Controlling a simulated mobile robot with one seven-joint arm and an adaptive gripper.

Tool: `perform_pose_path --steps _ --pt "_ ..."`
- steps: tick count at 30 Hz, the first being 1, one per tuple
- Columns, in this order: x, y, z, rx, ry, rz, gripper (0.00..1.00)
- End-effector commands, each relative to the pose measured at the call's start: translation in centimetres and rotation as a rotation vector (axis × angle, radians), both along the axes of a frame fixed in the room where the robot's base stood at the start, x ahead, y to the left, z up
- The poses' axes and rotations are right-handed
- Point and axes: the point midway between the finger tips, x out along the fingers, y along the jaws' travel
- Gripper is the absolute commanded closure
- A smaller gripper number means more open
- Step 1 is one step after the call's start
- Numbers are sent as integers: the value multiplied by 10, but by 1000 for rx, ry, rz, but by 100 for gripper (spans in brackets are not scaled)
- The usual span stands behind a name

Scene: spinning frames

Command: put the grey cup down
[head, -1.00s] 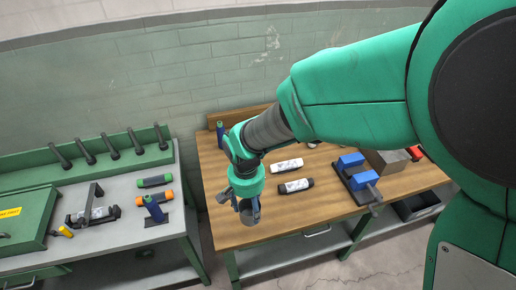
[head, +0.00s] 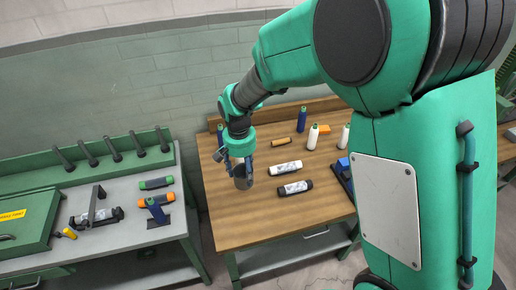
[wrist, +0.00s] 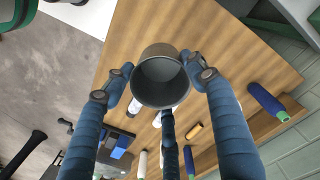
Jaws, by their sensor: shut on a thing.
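The grey cup (head: 242,182) is between the fingers of my gripper (head: 240,164), over the left part of the wooden tabletop (head: 270,225). In the wrist view the cup (wrist: 158,84) shows its open mouth and looks empty. The blue fingers of my gripper (wrist: 164,86) close on it from both sides, with a third finger below it in the picture. The cup looks roughly upright and close to the wood. I cannot tell whether its base touches the wood.
A white bottle (head: 286,168) and a black-capped bottle (head: 295,188) lie just right of the cup. The front of the tabletop is clear.

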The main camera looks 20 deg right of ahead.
Motion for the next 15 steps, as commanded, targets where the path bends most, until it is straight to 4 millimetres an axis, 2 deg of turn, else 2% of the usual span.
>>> perform_pose_path --steps 3,15 --pt "26 -5 5 0 1 4 71" --pt "105 -26 11 2 1 23 71"
